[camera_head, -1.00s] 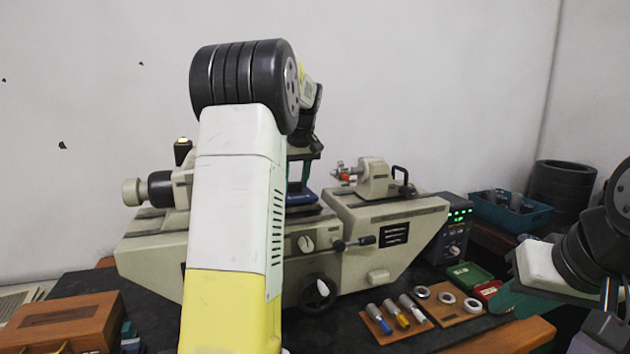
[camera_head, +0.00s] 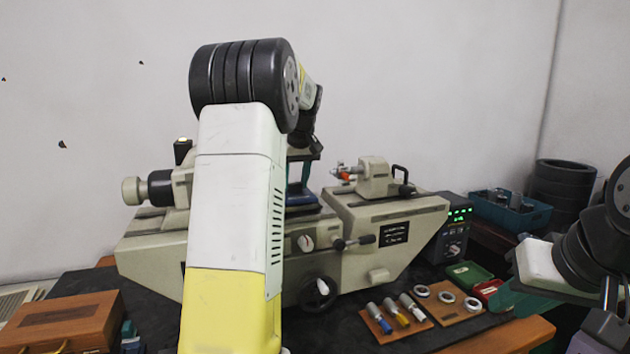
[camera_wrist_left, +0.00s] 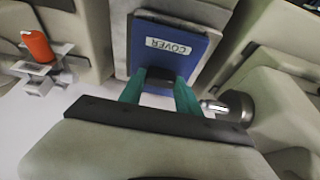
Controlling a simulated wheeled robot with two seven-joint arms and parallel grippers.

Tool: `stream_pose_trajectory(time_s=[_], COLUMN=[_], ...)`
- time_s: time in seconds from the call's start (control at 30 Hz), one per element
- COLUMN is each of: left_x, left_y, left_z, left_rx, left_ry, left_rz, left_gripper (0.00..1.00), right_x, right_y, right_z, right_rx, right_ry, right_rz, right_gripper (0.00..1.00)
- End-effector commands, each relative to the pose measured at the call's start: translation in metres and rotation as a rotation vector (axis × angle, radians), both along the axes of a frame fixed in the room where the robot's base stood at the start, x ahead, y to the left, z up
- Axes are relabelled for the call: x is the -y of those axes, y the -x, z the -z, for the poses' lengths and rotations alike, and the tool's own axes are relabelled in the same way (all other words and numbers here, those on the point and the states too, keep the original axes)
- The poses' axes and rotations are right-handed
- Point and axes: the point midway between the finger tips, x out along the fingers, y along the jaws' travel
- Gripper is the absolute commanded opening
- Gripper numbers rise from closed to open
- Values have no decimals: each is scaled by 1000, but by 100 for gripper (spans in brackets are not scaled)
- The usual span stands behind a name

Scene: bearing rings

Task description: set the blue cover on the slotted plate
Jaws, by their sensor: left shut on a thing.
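The blue cover (camera_wrist_left: 190,42), with a white label reading COVER, lies in the left wrist view between and just beyond the green fingers of my left gripper (camera_wrist_left: 160,82). The gripper is shut on a dark part at the cover's near edge. A grey plate (camera_wrist_left: 122,50) shows around the cover; I cannot tell whether the two touch. In the head view the blue cover (camera_head: 302,197) shows at the machine's middle, partly hidden by my left arm. My right gripper (camera_head: 508,295) is at the right edge, its green fingers partly visible; their gap is unclear.
The grey bench machine (camera_head: 385,225) fills the middle, with an orange-tipped part (camera_wrist_left: 38,46) on one side. A wooden board (camera_head: 460,300) with rings, a board of tools (camera_head: 395,322), a blue bin (camera_head: 510,210) and a wooden box (camera_head: 62,322) stand around it.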

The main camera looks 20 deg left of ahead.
Motion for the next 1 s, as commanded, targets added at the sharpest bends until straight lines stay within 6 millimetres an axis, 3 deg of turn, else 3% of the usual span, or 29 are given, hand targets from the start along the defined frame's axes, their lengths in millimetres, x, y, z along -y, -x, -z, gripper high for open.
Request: stream_pose_trajectory(time_s=[0.13,0.17,0.3,0.73,1.0], left_x=[0,0,0,0,0], left_y=[0,0,0,0,0], left_z=[1,2,2,0,-24], left_rx=[0,0,0,0,1], left_ry=[0,0,0,0,0], left_rz=[0,0,0,0,0], left_gripper=[0,41,65,65,65], right_x=[0,0,0,0,0], right_y=[0,0,0,0,0], right_z=[0,0,0,0,0], right_rx=[0,0,0,0,0], right_ry=[0,0,0,0,0], right_rz=[0,0,0,0,0], right_gripper=[25,25,25,25,25])
